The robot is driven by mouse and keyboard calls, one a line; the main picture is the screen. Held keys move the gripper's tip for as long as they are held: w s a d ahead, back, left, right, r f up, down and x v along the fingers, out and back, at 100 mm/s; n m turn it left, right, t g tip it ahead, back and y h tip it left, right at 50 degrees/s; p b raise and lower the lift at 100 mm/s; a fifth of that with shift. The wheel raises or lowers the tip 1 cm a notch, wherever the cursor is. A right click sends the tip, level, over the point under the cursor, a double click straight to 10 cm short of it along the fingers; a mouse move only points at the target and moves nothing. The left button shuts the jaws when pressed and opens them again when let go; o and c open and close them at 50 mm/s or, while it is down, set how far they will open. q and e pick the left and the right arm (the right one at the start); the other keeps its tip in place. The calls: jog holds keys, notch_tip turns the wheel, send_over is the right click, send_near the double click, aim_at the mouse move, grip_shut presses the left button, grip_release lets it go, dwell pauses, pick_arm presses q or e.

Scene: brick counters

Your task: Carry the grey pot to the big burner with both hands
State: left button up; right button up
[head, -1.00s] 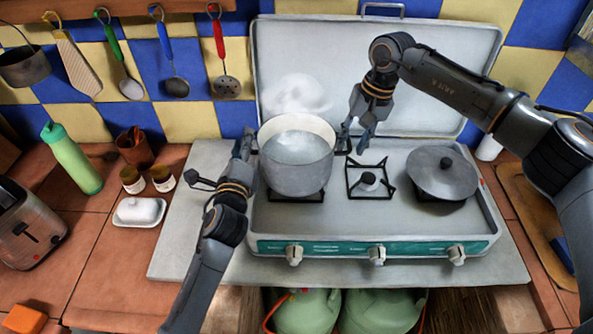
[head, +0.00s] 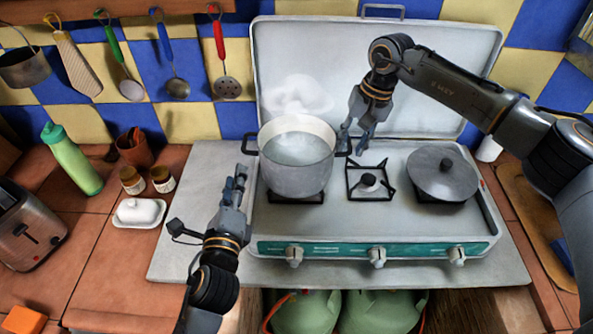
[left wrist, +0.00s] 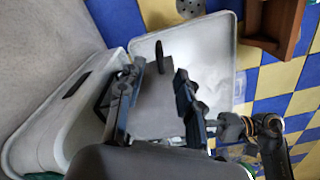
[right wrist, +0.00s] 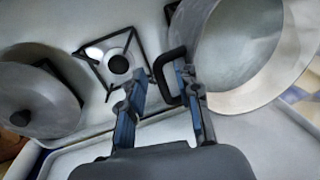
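The grey pot (head: 296,178) stands upright on the left burner of the stove, with pale liquid inside and steam above. It shows at upper right in the right wrist view (right wrist: 225,98). My left gripper (head: 236,180) is open and empty, in front of and below the pot's left handle (head: 249,145), apart from it. Its spread fingers also show in the left wrist view (left wrist: 157,85). My right gripper (head: 357,138) is open beside the pot's right handle (right wrist: 160,72). One finger overlaps the handle in the right wrist view; contact is unclear.
The middle burner (head: 368,182) is bare. A lidded grey pan (head: 442,174) covers the right burner. The raised stove lid (head: 420,80) stands behind. Knobs line the stove front (head: 377,256). A white butter dish (head: 139,212) and small jars sit to the left.

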jog(key=shift+r, duration=0.1)
jog(key=shift+w+d+r, duration=0.1)
jog(key=shift+r, duration=0.15)
pick_arm(q)
jog(key=shift+s, duration=0.3)
pick_arm(e)
notch_tip(320, 180, up, 11)
jog(key=d, duration=0.2)
